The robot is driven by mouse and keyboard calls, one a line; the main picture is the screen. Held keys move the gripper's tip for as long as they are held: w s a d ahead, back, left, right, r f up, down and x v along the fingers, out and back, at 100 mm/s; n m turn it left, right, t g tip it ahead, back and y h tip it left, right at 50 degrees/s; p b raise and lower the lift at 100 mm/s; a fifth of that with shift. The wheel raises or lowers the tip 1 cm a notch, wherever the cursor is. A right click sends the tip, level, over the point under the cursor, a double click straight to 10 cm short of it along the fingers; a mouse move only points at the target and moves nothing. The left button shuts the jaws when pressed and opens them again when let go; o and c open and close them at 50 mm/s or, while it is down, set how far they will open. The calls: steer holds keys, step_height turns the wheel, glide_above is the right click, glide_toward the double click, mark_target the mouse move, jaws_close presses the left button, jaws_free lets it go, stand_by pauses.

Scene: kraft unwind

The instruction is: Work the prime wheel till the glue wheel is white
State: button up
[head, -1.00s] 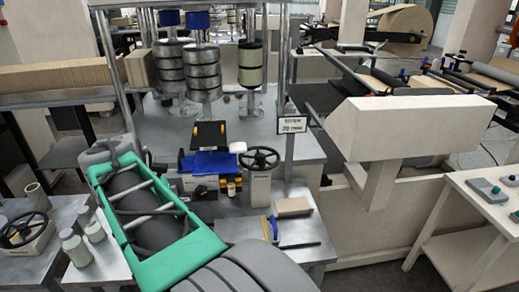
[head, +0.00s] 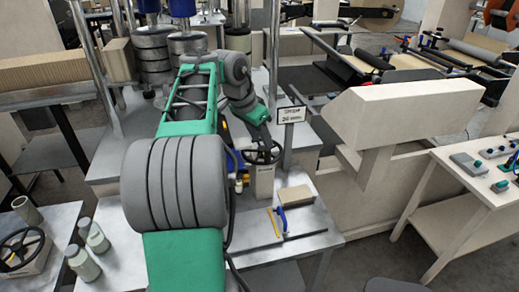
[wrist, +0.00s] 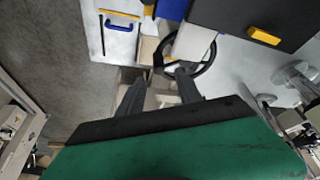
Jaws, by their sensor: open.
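A black handwheel (head: 262,153) stands on a beige block at the middle bench. It also shows in the wrist view (wrist: 211,62), where its rim lies just beyond my fingertips. My gripper (wrist: 158,82) is open and empty, its two dark fingers apart, with the right finger close to the near rim; I cannot tell if it touches. In the head view my arm reaches over the bench and ends just above this wheel. A second black handwheel (head: 20,250) stands on the left bench. I cannot tell which wheel is the prime wheel, and no glue wheel is clearly identifiable.
A small sign (head: 291,115) on a post stands right of the wheel. A cardboard-coloured block (head: 296,195) and blue-handled and yellow tools lie on the bench in front. Jars (head: 92,236) stand at left. A beige machine housing (head: 410,115) bounds the right side.

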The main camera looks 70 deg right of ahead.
mark_target(268, 151)
steer(key=x, duration=0.7)
steer(key=shift+f, duration=0.25)
steer(key=shift+c, duration=0.5)
jaws_close()
stand_by(0.5)
